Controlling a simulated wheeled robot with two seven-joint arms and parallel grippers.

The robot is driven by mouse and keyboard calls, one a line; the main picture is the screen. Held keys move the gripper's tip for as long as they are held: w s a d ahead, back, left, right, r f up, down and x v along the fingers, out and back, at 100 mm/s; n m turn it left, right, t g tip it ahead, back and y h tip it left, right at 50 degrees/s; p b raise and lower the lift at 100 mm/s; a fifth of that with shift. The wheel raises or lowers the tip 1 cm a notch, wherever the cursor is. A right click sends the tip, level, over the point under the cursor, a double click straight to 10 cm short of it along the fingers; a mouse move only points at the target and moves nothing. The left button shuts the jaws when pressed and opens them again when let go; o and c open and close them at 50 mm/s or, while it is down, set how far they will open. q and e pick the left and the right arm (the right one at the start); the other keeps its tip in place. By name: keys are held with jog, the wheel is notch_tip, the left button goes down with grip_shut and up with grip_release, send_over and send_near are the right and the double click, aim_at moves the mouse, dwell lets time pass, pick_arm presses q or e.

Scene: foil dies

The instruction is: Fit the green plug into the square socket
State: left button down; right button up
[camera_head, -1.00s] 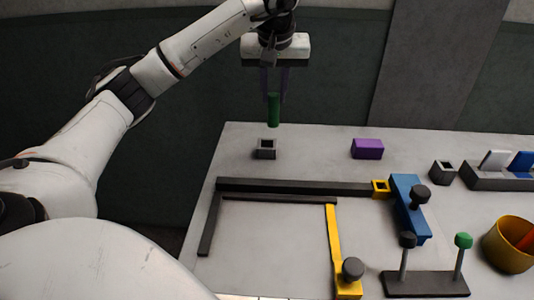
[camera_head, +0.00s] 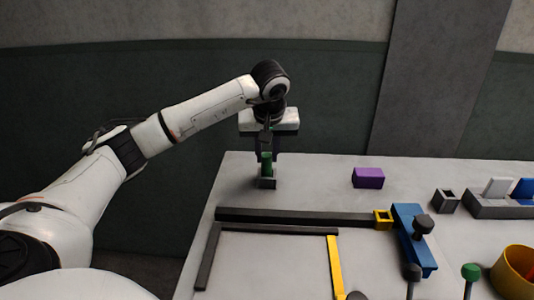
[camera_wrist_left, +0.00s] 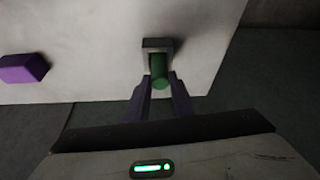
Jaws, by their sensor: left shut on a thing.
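The green plug (camera_head: 266,168) is an upright cylinder held by my left gripper (camera_head: 265,158). The gripper points down at the table's back left corner area. The square socket (camera_head: 266,183), a small grey block with a square opening, stands right below the plug. The plug's lower end meets the socket's top in the head view; I cannot tell whether it is inside the opening. In the left wrist view the fingers (camera_wrist_left: 160,92) flank the green plug (camera_wrist_left: 160,72), which overlaps the near part of the socket (camera_wrist_left: 156,44). My right gripper is out of view.
A purple block (camera_head: 368,178) lies to the right. A second dark square holder (camera_head: 445,201) stands beside a grey rack (camera_head: 490,206). A dark bar (camera_head: 300,217), a blue piece (camera_head: 410,235) and a yellow cup (camera_head: 518,270) are nearer. The table around the socket is clear.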

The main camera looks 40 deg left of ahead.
pick_arm(q)
jog(key=shift+f, duration=0.1)
jog(key=c, duration=1.5)
grip_release()
jog(key=v, duration=1.2)
jog(key=shift+p, duration=0.4)
